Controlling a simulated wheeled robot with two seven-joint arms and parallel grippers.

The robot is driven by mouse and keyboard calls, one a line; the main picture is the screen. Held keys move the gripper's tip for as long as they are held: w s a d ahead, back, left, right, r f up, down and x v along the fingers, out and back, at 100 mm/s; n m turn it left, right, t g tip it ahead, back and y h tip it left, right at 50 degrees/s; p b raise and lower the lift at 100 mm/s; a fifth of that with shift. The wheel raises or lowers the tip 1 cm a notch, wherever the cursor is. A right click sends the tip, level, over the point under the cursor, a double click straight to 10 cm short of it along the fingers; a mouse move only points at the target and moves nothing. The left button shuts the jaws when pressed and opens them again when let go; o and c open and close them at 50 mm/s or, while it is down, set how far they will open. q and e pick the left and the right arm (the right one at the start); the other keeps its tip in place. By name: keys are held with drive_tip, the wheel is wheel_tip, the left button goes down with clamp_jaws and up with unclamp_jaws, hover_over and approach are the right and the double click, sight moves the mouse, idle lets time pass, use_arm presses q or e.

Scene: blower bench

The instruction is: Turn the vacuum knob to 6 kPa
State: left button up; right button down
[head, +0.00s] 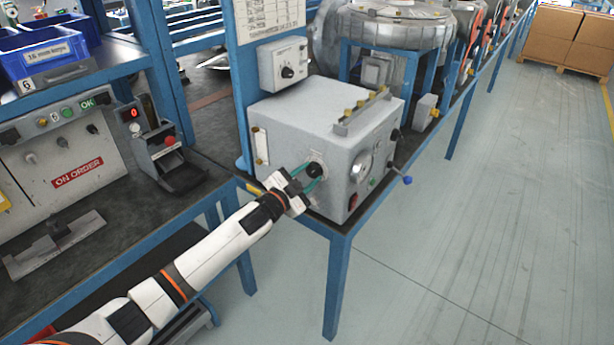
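A black knob (314,170) with a pale round dial plate sits on the front face of the large grey box (280,130). I take it to be the vacuum knob; its scale and pointer are too small to read. My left gripper (311,174) is at this face, its two teal fingers spread apart on either side of the knob. I see no clear contact between fingers and knob. A round gauge (364,164) is on the box's right face, seen at a slant and unreadable. My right gripper is out of view.
A smaller grey box with another black knob (288,72) is mounted above, below a printed chart (270,16). Valves with a blue handle (407,180) stick out on the right. A test panel (60,150) and blue bins (42,50) stand left. The floor (480,220) at right is clear.

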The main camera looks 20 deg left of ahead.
use_arm(q)
drive_tip(key=o, duration=0.4)
drive_tip(key=v, duration=1.2)
drive_tip(key=shift+b, duration=0.4)
drive_tip(key=s+a+f+n+g+y, duration=0.1)
drive_tip(key=a+f+n+g+y, duration=0.1)
drive_tip(key=f, duration=0.8)
drive_tip(key=s+a+f+n+g+y, duration=0.1)
drive_tip(key=s+a+f+n+y, duration=0.15)
drive_tip(key=f, duration=0.65)
drive_tip(key=s+a+f+n+g+y, duration=0.1)
drive_tip(key=s+f+g, duration=0.1)
drive_tip(key=s+f, duration=0.45)
drive_tip(key=s+a+f+n+g, duration=0.1)
drive_tip(key=s+f+g, duration=0.15)
drive_tip(key=f, duration=0.75)
drive_tip(key=s+d+f+n+g, duration=0.2)
drive_tip(key=s+f+g, duration=0.2)
drive_tip(key=s+f, duration=1)
drive_tip(key=s+d+f+g, duration=0.1)
drive_tip(key=s+f, duration=0.1)
drive_tip(key=s, duration=0.5)
drive_tip(key=s+d+f+g, duration=0.2)
drive_tip(key=s, duration=0.6)
drive_tip(key=s+d+f+n+g, duration=0.1)
drive_tip(key=s+d+f, duration=0.1)
drive_tip(key=s, duration=0.6)
drive_tip(key=shift+d+f+g+y, duration=0.1)
drive_tip(key=shift+f+g+y, duration=0.05)
drive_tip(key=shift+g+y, duration=0.15)
